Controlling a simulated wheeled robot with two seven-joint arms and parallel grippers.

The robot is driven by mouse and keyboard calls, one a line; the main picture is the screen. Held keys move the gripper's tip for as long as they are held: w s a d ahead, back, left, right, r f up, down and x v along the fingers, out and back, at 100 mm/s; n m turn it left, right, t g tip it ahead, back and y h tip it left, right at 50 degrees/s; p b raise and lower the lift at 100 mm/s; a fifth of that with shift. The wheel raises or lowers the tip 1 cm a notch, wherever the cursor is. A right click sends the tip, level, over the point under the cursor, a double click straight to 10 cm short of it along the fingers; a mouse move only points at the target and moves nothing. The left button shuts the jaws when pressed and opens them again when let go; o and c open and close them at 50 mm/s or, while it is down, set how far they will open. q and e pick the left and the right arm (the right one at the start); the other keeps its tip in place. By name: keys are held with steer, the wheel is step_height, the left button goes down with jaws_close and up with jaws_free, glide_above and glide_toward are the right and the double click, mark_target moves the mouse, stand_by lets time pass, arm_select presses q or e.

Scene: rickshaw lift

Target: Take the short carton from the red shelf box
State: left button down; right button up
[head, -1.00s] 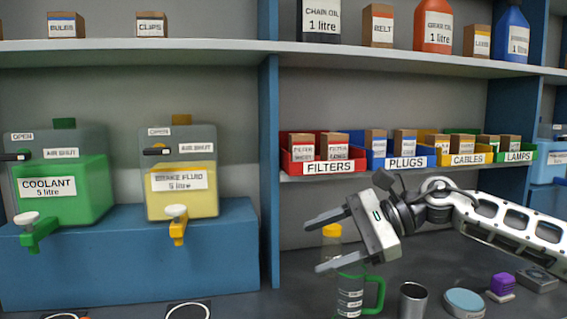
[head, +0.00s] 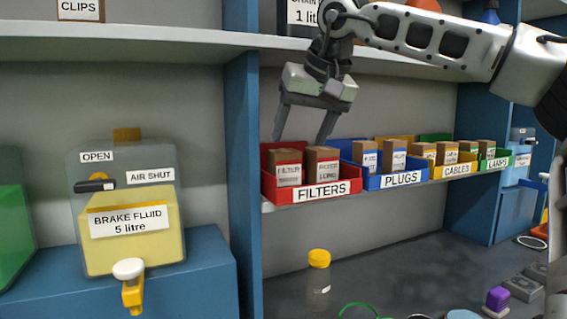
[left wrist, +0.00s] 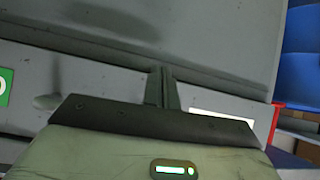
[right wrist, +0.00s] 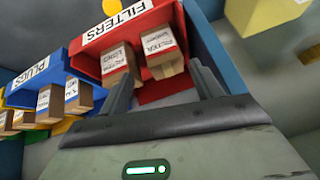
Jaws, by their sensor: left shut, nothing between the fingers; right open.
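The red shelf box (head: 345,194), labelled FILTERS, sits on the shelf and holds two brown cartons side by side. The left carton (head: 285,167) has a FILTER label whose second line I cannot read clearly; the right carton (head: 321,163) appears to read FILTER LONG. My right gripper (head: 301,138) is open and empty, pointing down above the box. In the right wrist view, the left carton of the head view (right wrist: 165,60) appears between the open fingers (right wrist: 160,78), beyond their tips. My left gripper (left wrist: 161,80) is shut and empty, seen only in the left wrist view.
A blue PLUGS box (head: 405,181), a yellow CABLES box (head: 462,170) and a green LAMPS box (head: 497,162) stand to the right. A blue upright (head: 241,170) is close left of the red box. The upper shelf (head: 150,46) runs above. A yellow-capped bottle (head: 318,272) stands below.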

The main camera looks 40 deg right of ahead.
mark_target(286, 151)
steer(key=w, duration=0.2)
steer(key=shift+w+d, duration=0.3)
steer(key=x, duration=0.5)
steer(key=shift+c, duration=0.4)
steer(key=c, duration=0.8)
